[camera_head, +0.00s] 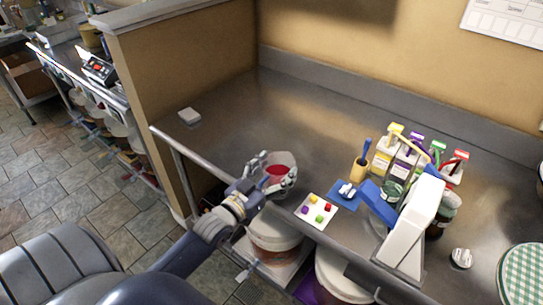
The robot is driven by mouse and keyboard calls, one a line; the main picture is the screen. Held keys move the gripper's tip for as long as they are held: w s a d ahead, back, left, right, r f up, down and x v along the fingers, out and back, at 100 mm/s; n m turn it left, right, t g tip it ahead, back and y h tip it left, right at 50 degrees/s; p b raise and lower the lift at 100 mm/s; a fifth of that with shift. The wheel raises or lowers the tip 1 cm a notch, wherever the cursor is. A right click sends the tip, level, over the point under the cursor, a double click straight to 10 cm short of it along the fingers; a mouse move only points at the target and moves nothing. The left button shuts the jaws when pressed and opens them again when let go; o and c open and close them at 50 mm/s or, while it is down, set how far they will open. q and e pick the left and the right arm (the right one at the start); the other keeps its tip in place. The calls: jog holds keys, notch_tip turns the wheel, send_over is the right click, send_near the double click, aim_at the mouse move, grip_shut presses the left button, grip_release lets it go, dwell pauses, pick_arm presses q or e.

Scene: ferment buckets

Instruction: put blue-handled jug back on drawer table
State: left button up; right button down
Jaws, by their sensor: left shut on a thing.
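My left gripper (268,182) is shut on a clear jug (282,160) with red inside. It holds the jug at the front edge of the steel counter (240,118). The fingers cover part of the jug, and I cannot make out a blue handle on it. I cannot tell whether its base touches the counter. No table with clearly visible drawers stands out. My right gripper is not in view.
A white board with coloured dots (316,210) lies right of the jug. Several bottles (384,153) and a white-and-blue device (413,225) stand farther right. Lidded buckets (275,232) sit below the counter. A partition (185,85) rises at left; the counter's back left is mostly clear.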

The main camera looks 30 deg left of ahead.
pick_arm(q)
jog(key=w+a+f, duration=0.1)
jog(key=w+a, duration=0.1)
jog(key=w+a+f+p, duration=0.1)
jog(key=w+a+f, duration=0.1)
jog(key=w, duration=0.1)
jog(key=w+a+f+p, duration=0.1)
jog(key=w+a, duration=0.1)
jog(key=shift+w+a+f, duration=0.25)
jog(key=shift+w+a, duration=0.05)
jog(key=shift+w, duration=0.05)
jog(key=shift+f, duration=0.1)
jog(key=o, duration=1.5)
jog(key=shift+f, duration=0.1)
jog(key=shift+c, duration=0.2)
jog(key=s+b, duration=0.1)
jog(key=s, duration=1.1)
jog(key=shift+a+b, duration=0.35)
jog(key=shift+a, duration=0.1)
